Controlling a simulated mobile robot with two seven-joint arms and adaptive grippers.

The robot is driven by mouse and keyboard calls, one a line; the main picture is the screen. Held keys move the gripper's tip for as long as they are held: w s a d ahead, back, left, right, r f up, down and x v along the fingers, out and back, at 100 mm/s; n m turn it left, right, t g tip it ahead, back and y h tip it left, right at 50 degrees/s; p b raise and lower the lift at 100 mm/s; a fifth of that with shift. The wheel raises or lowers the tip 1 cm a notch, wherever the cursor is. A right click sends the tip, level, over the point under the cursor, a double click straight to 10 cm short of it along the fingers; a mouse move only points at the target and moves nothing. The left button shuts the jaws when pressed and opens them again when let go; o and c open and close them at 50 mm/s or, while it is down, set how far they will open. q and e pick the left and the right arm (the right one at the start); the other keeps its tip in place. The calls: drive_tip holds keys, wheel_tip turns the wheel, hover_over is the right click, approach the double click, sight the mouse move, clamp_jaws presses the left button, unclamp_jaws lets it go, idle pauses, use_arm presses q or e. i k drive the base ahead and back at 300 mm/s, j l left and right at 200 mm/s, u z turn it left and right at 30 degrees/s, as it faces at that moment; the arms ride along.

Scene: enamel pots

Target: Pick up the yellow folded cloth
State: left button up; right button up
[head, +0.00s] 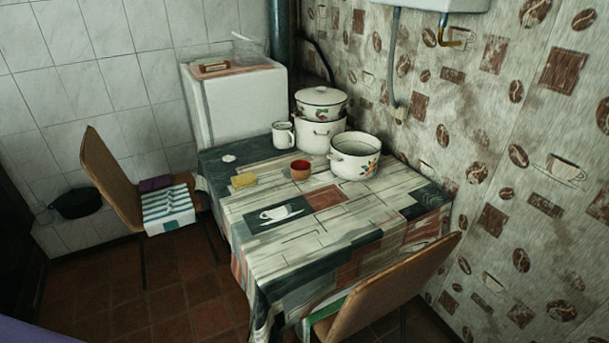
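The yellow folded cloth (243,180) lies flat on the table near its left side, in the head view. It is small and nothing covers it. Neither my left gripper nor my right gripper is in view. Nothing touches the cloth from above.
The table (330,230) has a patterned cover. A brown cup with a red inside (300,172) stands right of the cloth. A white mug (283,135), stacked enamel pots (321,137) and an open pot (352,160) stand behind. Chairs stand left (112,180) and front right (395,290).

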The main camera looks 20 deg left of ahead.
sight(247, 179)
drive_tip(key=i+j+z, duration=0.1)
drive_tip(key=j+z, duration=0.2)
drive_tip(key=i+j+z, duration=0.1)
drive_tip(key=j+z, duration=0.85)
drive_tip(key=j, duration=0.65)
drive_tip(key=j+z, duration=0.2)
drive_tip(key=j, duration=1.15)
drive_tip(key=k+j, duration=0.15)
drive_tip(key=j, duration=0.95)
drive_tip(key=k+j, duration=0.1)
drive_tip(key=j, duration=0.45)
